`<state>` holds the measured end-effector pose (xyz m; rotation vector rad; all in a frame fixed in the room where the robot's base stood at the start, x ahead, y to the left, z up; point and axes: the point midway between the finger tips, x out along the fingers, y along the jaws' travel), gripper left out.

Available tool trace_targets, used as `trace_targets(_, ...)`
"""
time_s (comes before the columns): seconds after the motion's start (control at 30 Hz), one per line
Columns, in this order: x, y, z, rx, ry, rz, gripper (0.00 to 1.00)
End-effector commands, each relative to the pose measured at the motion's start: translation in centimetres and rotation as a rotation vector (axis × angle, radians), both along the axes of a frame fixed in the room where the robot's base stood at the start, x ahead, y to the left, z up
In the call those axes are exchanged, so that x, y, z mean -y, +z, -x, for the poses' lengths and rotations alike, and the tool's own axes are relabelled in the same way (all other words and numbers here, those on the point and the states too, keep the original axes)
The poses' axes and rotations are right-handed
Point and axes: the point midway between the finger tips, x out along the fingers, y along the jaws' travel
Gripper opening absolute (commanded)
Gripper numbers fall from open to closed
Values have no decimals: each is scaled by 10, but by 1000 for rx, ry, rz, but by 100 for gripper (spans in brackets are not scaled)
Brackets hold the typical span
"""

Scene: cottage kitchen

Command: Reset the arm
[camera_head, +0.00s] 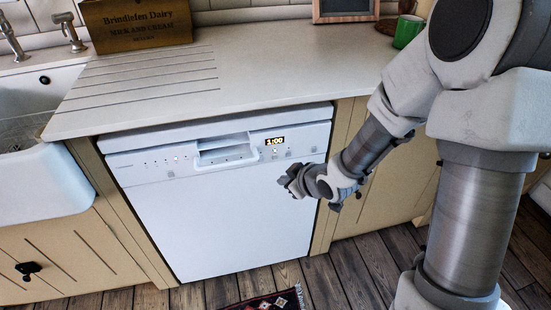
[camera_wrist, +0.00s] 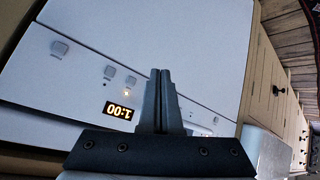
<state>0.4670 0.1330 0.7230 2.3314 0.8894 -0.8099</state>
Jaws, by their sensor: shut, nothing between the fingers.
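My gripper (camera_head: 288,182) is in front of the right part of the white dishwasher (camera_head: 220,220), below its lit display. In the wrist view my gripper (camera_wrist: 161,72) has its two fingers together, with nothing between them. The dishwasher front (camera_wrist: 80,75) lies behind the fingers there, with buttons and the lit "1:00" display beside them. The dishwasher door looks closed. I cannot tell whether the fingertips touch the front.
A pale worktop (camera_head: 270,60) runs above the dishwasher. It carries a wooden crate (camera_head: 135,24), a green mug (camera_head: 407,32) and a framed item (camera_head: 345,10). A white sink (camera_head: 40,185) is at the left. A patterned rug (camera_head: 268,301) lies on the wooden floor.

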Motion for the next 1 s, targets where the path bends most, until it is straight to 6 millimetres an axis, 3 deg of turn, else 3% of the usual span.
trace_targets(0.43, 1, 1, 0, 0, -2, 0, 0)
trace_targets(0.57, 9, 9, -1, -2, -28, 25, 0)
trace_targets(0.77, 50, 51, 5, -30, -177, 115, 0)
trace_targets(1.0, 100, 111, 37, -91, -415, 164, 0)
